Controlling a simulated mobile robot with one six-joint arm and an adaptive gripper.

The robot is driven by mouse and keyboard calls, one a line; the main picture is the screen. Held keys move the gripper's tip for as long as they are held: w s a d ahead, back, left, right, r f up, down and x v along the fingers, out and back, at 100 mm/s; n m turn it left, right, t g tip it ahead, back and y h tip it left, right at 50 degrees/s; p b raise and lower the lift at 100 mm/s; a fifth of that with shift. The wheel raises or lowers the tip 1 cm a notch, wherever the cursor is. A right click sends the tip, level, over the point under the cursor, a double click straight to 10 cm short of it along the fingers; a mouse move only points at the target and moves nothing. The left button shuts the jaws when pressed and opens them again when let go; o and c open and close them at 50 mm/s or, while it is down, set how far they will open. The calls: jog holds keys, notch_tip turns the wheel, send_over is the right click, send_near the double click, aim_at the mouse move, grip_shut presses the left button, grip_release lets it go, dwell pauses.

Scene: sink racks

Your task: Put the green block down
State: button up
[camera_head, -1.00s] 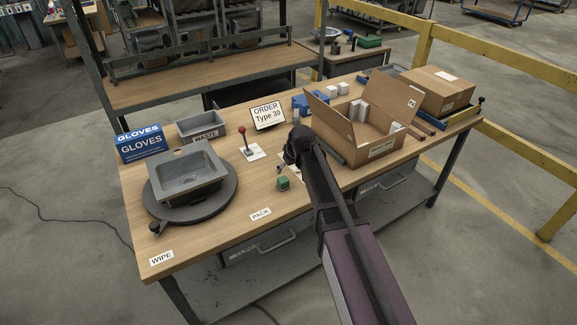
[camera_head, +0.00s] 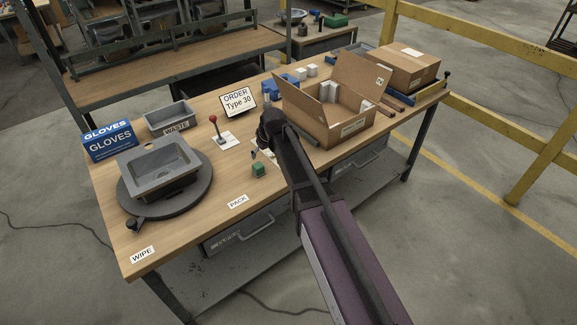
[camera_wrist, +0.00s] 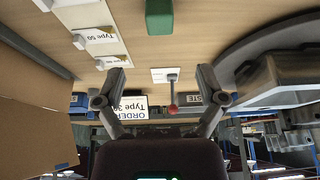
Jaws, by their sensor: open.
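The green block (camera_head: 258,170) stands on the wooden bench top, behind the PACK label. In the wrist view the green block (camera_wrist: 159,17) is at the top edge, partly cut off and apart from my fingers. My gripper (camera_wrist: 161,72) is open, with nothing between its two spread fingers. In the camera_head view my dark wrist is behind and just right of the block, and my fingers are mostly hidden there.
A red-knobbed lever (camera_head: 214,122) stands behind and left of the block. A grey sink (camera_head: 158,168) sits on a round turntable at left. An open cardboard box (camera_head: 330,135) is right of my arm. The bench front near the PACK label (camera_head: 238,201) is clear.

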jog(key=s+d+f+m+g+h, duration=0.1)
jog(key=s+d+m, duration=0.5)
jog(key=s+d, duration=1.5)
jog(key=s+g+h, duration=0.1)
jog(key=s+g, duration=0.1)
jog(key=shift+d+f+m+g+h, duration=0.15)
jog(key=shift+f+m+g+h, duration=0.05)
jog(key=shift+m+g+h, duration=0.2)
jog(key=shift+r+p, duration=0.3)
jog(key=shift+o, duration=0.3)
